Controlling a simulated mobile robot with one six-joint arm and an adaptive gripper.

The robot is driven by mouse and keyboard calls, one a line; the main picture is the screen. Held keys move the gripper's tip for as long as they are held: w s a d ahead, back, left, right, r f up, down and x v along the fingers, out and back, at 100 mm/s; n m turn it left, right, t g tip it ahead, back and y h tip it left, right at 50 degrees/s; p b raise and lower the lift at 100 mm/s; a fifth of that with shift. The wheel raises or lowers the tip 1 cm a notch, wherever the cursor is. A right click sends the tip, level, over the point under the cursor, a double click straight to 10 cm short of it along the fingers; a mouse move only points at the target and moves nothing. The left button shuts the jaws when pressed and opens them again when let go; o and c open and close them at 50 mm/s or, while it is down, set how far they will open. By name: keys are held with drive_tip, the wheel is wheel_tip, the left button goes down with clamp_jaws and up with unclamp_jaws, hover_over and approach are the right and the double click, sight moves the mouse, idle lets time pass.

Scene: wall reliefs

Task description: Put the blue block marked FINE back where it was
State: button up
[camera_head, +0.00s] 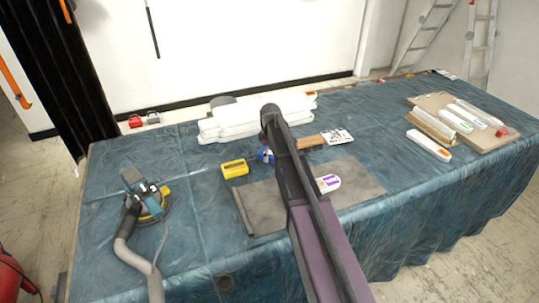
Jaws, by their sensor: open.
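A small blue object (265,155) lies on the cloth-covered table, just left of my arm and partly hidden behind it. It may be the blue block, but no FINE marking can be read on it. My arm rises from the bottom of the view to a dark joint near the table's middle. My gripper cannot be made out; the arm seems to hide it. A yellow block (235,169) lies left of the blue object. A white and purple block (328,183) lies on a grey mat (360,180), right of my arm.
White stacked slabs (225,126) stand at the back of the table (400,190). A brush (310,141) and a printed card (338,136) lie right of the arm. A sander with a hose (137,205) is at left. A board (500,135) with several tubes is at right.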

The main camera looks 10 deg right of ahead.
sight(270, 153)
drive_tip(key=shift+r, duration=0.1)
wheel_tip(270, 153, up, 12)
drive_tip(key=p, duration=1.2)
drive_tip(key=shift+s, duration=0.1)
idle(0.7)
drive_tip(key=s+m, duration=1.1)
drive_tip(key=s, duration=1.7)
